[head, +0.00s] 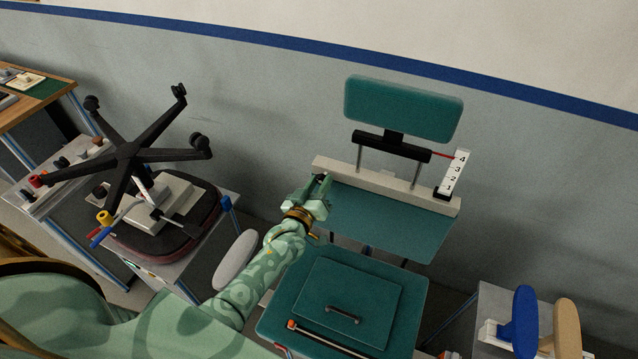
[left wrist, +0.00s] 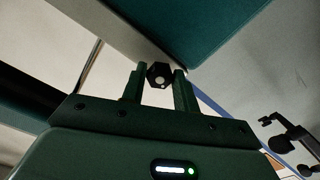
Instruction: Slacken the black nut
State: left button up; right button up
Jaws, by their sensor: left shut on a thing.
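The black nut (left wrist: 160,73) shows in the left wrist view as a dark hexagon with a pale round centre. It sits between the two fingertips of my left gripper (left wrist: 157,84), which is shut on it. The nut lies near the underside of a pale bar (left wrist: 105,30) by a teal panel. In the head view my left gripper (head: 320,184) is at the left end of the cream bar (head: 385,184) below the teal backrest (head: 403,108); I cannot make out the nut there. My right gripper is in neither view.
A white scale (head: 454,172) numbered 1 to 4 with a red pointer stands at the bar's right end. A teal seat (head: 408,300) with a handled panel lies in front. An upturned black chair base (head: 128,152) stands left. Blue and tan pads (head: 525,320) stand lower right.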

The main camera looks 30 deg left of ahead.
pick_arm(q)
jog(key=shift+f, duration=0.15)
jog(key=o, duration=1)
jog(key=s, duration=1.1)
jog(key=s+d, duration=0.1)
jog(key=s, duration=0.4)
jog(key=shift+s, duration=0.2)
